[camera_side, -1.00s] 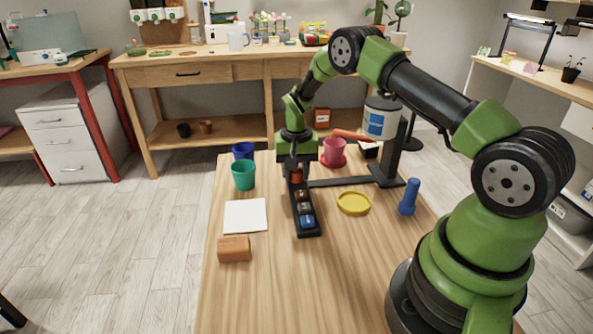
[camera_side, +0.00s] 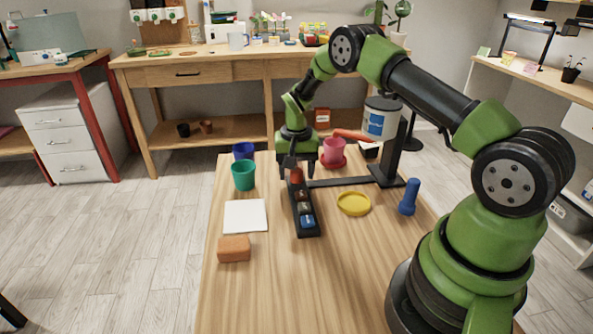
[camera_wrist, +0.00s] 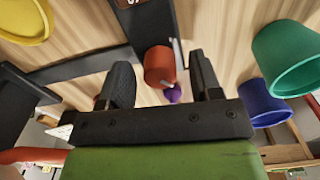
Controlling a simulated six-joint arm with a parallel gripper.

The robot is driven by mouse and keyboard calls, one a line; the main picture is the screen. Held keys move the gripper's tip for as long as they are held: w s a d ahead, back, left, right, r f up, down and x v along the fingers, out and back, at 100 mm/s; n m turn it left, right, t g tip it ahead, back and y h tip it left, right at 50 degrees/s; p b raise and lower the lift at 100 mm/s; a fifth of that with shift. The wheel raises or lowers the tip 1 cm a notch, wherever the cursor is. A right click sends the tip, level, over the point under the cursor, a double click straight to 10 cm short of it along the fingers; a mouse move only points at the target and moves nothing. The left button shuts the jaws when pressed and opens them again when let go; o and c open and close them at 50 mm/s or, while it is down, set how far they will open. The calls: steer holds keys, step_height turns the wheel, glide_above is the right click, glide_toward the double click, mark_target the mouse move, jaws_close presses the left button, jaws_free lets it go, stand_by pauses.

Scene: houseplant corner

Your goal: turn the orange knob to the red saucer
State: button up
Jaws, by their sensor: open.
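The orange knob (camera_side: 297,176) stands at the far end of a black panel (camera_side: 311,235). In the wrist view the orange knob (camera_wrist: 158,66) shows between my finger tips, with a pale strip beside it. I cannot tell which way it points. The red saucer (camera_side: 343,165) lies behind and right of the knob, under a pinkish-red pot (camera_side: 333,147). My gripper (camera_side: 297,170) is above the panel's far end, open. In the wrist view my gripper (camera_wrist: 160,62) has one finger to each side of the knob, with visible gaps.
A green pot (camera_side: 243,176) and a blue pot (camera_side: 243,150) stand left of my gripper. A yellow saucer (camera_side: 353,204) lies right of the panel. A dark stand (camera_side: 388,165) is behind it. A white square (camera_side: 245,216) and an orange-brown block (camera_side: 234,249) lie at left.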

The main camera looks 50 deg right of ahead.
step_height(320, 180, up, 10)
steer(key=shift+f, duration=0.15)
stand_by(0.3)
step_height(320, 180, up, 8)
steer(key=n+t, duration=0.1)
glide_above(292, 189)
steer(key=s+a+r+n+t, duration=0.2)
steer(key=s+a+r, duration=0.35)
steer(key=r, duration=0.25)
steer(key=s+a+r+n+t+y, duration=0.1)
steer(key=s+a+t, duration=0.1)
steer(key=s, duration=0.6)
steer(key=s+a+r+n+t+y, duration=0.1)
steer(key=s+a+r+n+t, duration=0.1)
steer(key=s+a, duration=0.3)
steer(key=s, duration=0.4)
steer(key=shift+a, duration=0.15)
